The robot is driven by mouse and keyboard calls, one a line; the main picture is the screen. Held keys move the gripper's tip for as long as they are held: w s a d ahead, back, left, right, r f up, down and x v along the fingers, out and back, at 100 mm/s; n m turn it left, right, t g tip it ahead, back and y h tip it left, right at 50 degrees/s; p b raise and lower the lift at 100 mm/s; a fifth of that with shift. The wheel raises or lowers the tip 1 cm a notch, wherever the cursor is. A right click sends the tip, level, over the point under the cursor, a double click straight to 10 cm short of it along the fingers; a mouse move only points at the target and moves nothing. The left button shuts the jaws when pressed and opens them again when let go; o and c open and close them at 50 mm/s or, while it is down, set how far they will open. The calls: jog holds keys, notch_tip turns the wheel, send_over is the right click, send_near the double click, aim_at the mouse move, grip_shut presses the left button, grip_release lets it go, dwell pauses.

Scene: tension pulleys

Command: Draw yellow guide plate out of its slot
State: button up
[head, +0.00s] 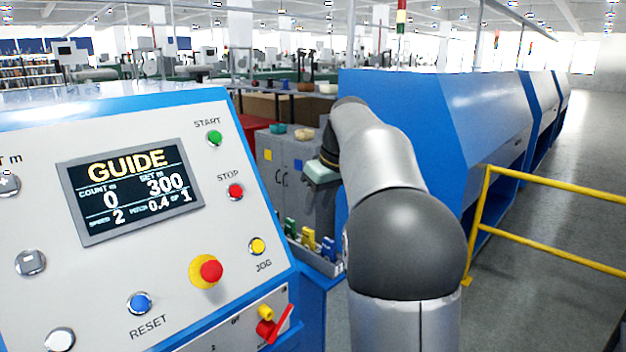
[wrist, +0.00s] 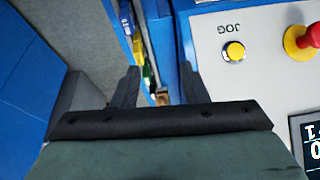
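The yellow guide plate (head: 308,238) stands upright in a slot of a small grey rack (head: 322,265), between a green plate (head: 291,227) and a blue plate (head: 328,248). In the wrist view the yellow plate (wrist: 138,50) shows beyond and between my fingers, nearer the left one. My gripper (wrist: 158,72) is open, with nothing held between its fingers. It is apart from the plate. In the head view only its greenish body (head: 321,172) shows, above and behind the rack; its fingers cannot be made out there.
A control panel (head: 120,270) with buttons and a GUIDE screen fills the left, close to the rack. Grey cabinets (head: 300,185) stand behind the rack. A large blue machine (head: 440,120) and a yellow railing (head: 550,185) are at the right.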

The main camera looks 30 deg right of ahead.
aim_at(309, 230)
jog(key=w+d+r+n, duration=0.1)
jog(key=w+d+r, duration=0.1)
jog(key=w+d, duration=0.15)
jog(key=shift+t, duration=0.4)
jog(key=x, duration=1.6)
jog(key=shift+s+f+p, duration=0.25)
jog(key=shift+f+p, duration=0.15)
grip_shut()
